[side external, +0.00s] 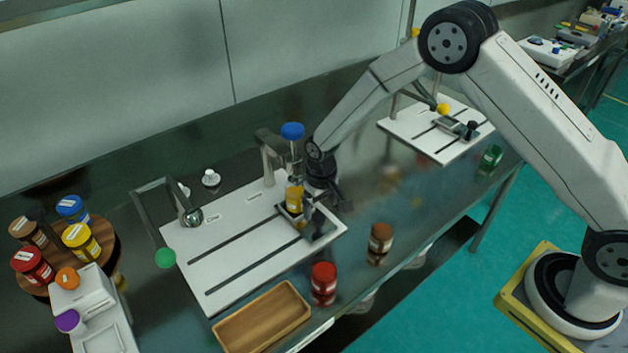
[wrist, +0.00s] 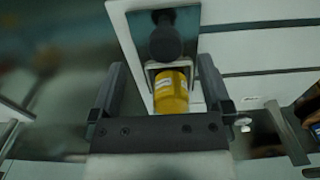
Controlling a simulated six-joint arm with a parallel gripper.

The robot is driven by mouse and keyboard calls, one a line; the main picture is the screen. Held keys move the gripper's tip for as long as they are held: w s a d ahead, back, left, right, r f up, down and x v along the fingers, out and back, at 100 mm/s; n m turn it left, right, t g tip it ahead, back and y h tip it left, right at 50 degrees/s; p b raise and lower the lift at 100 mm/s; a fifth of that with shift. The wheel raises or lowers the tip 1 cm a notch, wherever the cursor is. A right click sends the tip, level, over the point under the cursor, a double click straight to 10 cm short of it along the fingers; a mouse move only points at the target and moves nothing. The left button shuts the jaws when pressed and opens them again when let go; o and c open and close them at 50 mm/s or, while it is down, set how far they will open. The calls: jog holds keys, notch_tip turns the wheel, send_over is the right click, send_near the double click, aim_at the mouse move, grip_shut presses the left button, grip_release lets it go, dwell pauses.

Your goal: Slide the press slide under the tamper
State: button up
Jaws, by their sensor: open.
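The press slide (side external: 322,236) is a grey plate at the right end of a white slotted board (side external: 215,282). A yellow jar (side external: 294,200) stands upright in its bracket, and the jar also shows in the wrist view (wrist: 171,92). A dark round knob (wrist: 165,40) rises from the plate. A post with a blue knob and vertical rod (side external: 292,132), apparently the tamper, stands at the board's back edge near the jar; I cannot tell their exact alignment. My gripper (side external: 322,205) is low over the slide. Its open fingers (wrist: 160,85) lie either side of the jar, with no clear contact.
A red jar (side external: 323,283), brown jar (side external: 381,240) and wooden tray (side external: 262,318) lie near the front edge. Several jars stand on a round wooden stand (side external: 108,240) at left. A second slotted board (side external: 408,122) is behind.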

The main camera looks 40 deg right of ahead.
jog(key=shift+r, duration=1.9)
jog(key=shift+r, duration=0.1)
jog(key=shift+s+d+r, duration=0.3)
jog(key=shift+s+r, duration=0.05)
jog(key=shift+r, duration=0.15)
jog(key=s+d+r+t, duration=0.1)
jog(key=s+d+r, duration=0.3)
jog(key=s, duration=0.5)
jog(key=s+d+r+t, duration=0.1)
jog(key=s+d+r, duration=0.2)
jog(key=s+r, duration=0.4)
jog(key=s, duration=0.3)
jog(key=shift+d+t, duration=0.3)
jog(key=shift+d, duration=0.1)
